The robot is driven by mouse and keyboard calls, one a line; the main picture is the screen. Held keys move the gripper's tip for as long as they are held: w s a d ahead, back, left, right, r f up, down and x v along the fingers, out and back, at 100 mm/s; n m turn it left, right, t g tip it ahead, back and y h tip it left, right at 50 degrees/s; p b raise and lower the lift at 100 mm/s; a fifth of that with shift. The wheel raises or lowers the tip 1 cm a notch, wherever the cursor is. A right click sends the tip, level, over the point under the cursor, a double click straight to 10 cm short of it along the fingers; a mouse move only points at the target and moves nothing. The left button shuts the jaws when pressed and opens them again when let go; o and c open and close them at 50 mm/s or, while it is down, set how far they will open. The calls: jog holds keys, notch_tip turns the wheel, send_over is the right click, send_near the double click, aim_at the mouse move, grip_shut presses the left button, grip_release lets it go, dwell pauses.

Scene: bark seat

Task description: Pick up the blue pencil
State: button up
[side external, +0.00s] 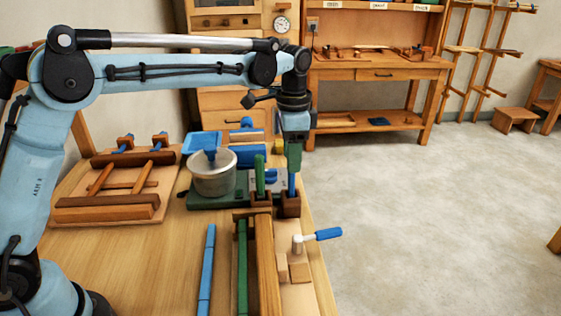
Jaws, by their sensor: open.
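A slim upright blue piece (292,184), which may be the blue pencil, stands in a small brown wooden block at the table's right side. My gripper (293,165) hangs pointing down directly above it, very close. The jaws are open; the fingers overlap the top of the blue piece, and I cannot tell whether they touch it. A long thin blue strip (207,270) lies flat on the table at the front, well away from my gripper. Which of the two is the pencil is not clear.
An upright green piece (260,175) stands in a block just left of my gripper. A metal pot (213,176) is further left, and a wooden rack (120,185) beyond it. A blue-handled crank (322,234) sticks out past the right table edge. Bare tabletop shows front left.

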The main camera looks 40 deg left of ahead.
aim_at(292, 183)
jog(key=shift+d+f, duration=0.1)
jog(key=shift+f, duration=3.85)
grip_shut()
